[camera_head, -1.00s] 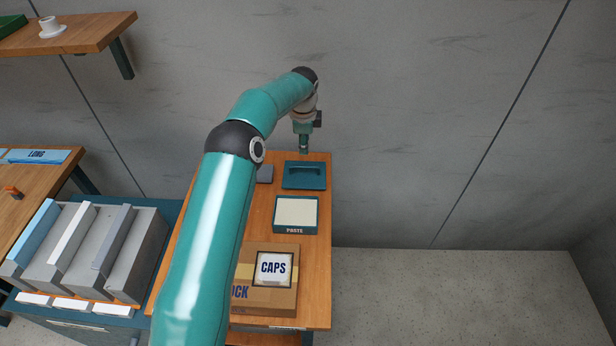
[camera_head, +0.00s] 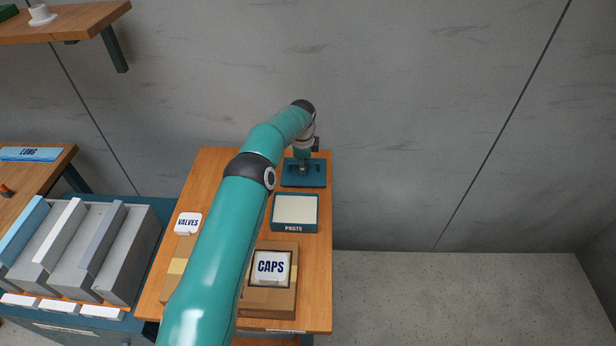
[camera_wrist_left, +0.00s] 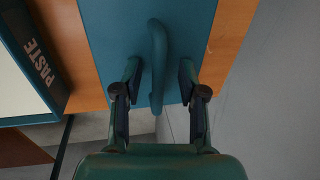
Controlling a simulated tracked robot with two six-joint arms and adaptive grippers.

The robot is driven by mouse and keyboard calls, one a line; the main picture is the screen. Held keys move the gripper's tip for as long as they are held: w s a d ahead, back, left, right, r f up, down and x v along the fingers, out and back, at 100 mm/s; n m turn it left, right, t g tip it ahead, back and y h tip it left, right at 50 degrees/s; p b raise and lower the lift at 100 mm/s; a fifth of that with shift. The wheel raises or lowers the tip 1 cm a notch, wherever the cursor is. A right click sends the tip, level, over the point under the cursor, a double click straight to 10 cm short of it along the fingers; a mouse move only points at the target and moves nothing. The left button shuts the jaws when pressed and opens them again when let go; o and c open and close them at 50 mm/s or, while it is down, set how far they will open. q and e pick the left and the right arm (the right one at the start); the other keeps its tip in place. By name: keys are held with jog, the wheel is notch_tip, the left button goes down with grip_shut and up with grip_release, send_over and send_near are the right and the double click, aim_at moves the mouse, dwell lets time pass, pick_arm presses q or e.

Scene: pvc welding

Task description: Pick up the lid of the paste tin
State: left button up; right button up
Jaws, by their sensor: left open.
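The teal lid (camera_head: 289,181) lies flat on the far end of the wooden table, apart from its tin. It also fills the top of the left wrist view (camera_wrist_left: 97,28), where its raised curved handle (camera_wrist_left: 158,58) shows. My left gripper (camera_head: 304,168) is down at the lid. In the left wrist view the open fingers (camera_wrist_left: 158,78) stand on either side of the handle, with gaps between. The paste tin (camera_head: 293,229) stands open just in front of the lid, showing pale paste. My right gripper is out of view.
A cardboard box with a CAPS label (camera_head: 271,267) stands nearer on the table (camera_head: 318,300). A VALVES label (camera_head: 188,222) shows left of my arm. Grey bins (camera_head: 92,255) stand further left. A concrete wall (camera_head: 420,120) rises behind.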

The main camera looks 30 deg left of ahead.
pick_arm(q)
jog(key=shift+c, duration=0.3)
grip_shut()
